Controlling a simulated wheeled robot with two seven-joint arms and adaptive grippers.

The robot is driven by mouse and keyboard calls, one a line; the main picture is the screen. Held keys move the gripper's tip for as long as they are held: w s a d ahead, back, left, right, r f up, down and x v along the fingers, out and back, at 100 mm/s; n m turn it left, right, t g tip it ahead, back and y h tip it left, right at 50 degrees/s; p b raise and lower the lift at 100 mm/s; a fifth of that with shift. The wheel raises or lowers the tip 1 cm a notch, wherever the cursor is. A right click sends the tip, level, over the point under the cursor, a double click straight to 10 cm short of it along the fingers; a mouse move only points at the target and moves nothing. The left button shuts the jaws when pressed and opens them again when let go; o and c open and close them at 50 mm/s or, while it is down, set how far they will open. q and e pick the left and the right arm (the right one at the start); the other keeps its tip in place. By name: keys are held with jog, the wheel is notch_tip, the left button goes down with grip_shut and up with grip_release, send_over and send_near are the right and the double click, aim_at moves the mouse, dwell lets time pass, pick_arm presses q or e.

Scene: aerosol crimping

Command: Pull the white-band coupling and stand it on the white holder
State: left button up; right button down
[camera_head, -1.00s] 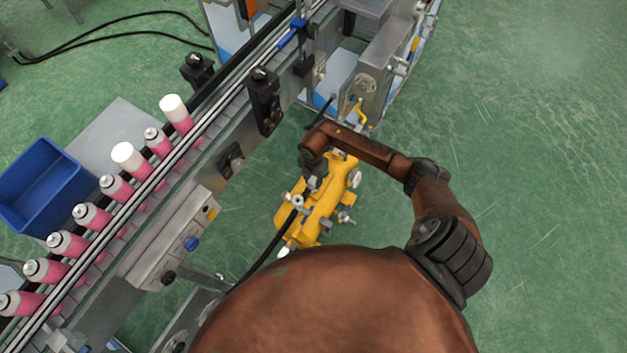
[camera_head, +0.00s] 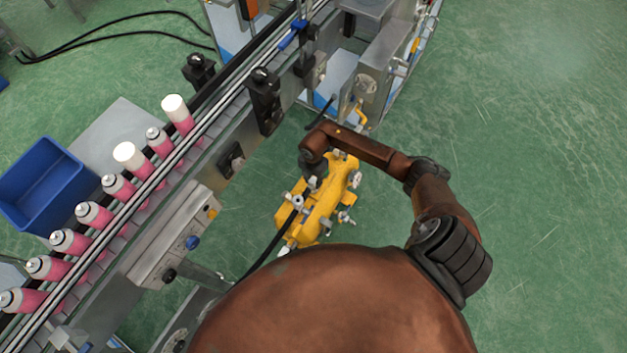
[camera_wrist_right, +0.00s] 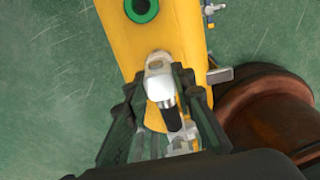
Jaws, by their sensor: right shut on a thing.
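My right gripper (camera_head: 312,182) is over the yellow unit (camera_head: 322,208) on the floor. In the right wrist view its two dark fingers (camera_wrist_right: 163,84) are shut on a coupling (camera_wrist_right: 160,86) with a white band and a black lower part. The coupling's far end lies by a pale metal bracket (camera_wrist_right: 157,62) on the yellow body; I cannot tell whether it is still seated there. I cannot make out the white holder with certainty. My left gripper is not in view.
A green-rimmed round port (camera_wrist_right: 141,8) sits farther along the yellow body. A conveyor (camera_head: 150,180) with several pink cans runs along the left. A blue bin (camera_head: 15,214) stands beyond it. A black hose (camera_head: 268,246) runs to the yellow unit. Green floor lies open at the right.

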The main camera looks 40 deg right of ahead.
jog(key=shift+f, duration=0.45)
dwell(0.3)
jog(key=shift+p, duration=0.3)
dwell(1.0)
jog(key=shift+f, duration=0.1)
dwell(0.4)
jog(key=c, duration=1.6)
grip_release()
jog(key=shift+r, duration=0.3)
notch_tip(320, 180, up, 11)
jog(key=shift+r, duration=0.2)
